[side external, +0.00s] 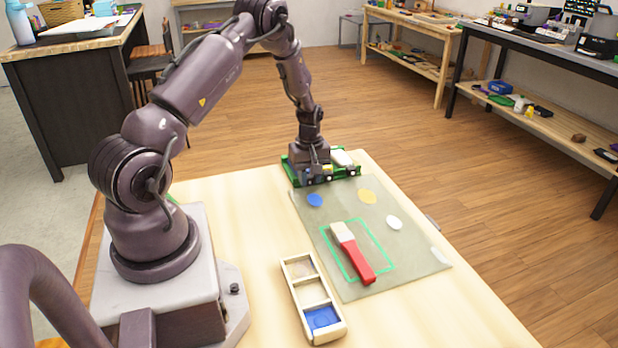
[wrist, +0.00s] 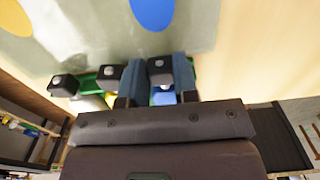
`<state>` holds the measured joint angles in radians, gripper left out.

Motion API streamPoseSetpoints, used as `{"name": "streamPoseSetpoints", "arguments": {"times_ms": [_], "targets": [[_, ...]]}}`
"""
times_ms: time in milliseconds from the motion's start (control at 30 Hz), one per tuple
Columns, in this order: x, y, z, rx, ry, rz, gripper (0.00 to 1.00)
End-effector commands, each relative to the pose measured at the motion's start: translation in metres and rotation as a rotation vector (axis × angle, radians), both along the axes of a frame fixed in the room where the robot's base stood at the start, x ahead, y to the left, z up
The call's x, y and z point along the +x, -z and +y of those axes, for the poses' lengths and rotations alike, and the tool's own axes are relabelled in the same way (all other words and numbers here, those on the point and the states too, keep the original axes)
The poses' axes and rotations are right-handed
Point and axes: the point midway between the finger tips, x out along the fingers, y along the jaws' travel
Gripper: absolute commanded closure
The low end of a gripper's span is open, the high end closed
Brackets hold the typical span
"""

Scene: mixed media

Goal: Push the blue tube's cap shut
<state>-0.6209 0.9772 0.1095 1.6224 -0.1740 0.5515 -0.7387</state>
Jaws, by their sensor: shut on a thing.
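My gripper (wrist: 158,80) points down over the green tray (side external: 355,174) at the far end of the table. In the wrist view its two blue-grey fingers stand on either side of the blue tube (wrist: 163,98), seemingly closed on it. The blue tube's black cap (wrist: 158,64) shows between the fingertips, towards the mat. Whether its lid is fully shut is too small to tell. Two more black caps show to its left in the tray. In the side view my gripper hides much of the tubes.
A grey mat (side external: 350,208) with blue, yellow and white paint spots lies in front of the tray. A red-handled brush (side external: 358,261) lies on it, inside a green outline. A wooden box (side external: 294,287) with three compartments stands nearer, blue in one.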

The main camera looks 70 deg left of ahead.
Motion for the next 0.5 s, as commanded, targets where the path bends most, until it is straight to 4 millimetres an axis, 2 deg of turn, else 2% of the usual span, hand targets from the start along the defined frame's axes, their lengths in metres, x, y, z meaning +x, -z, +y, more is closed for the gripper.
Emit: {"name": "streamPoseSetpoints", "arguments": {"times_ms": [500], "targets": [[-0.0005,0.0001,0.0068,0.002,-0.002,0.0,0.84]]}}
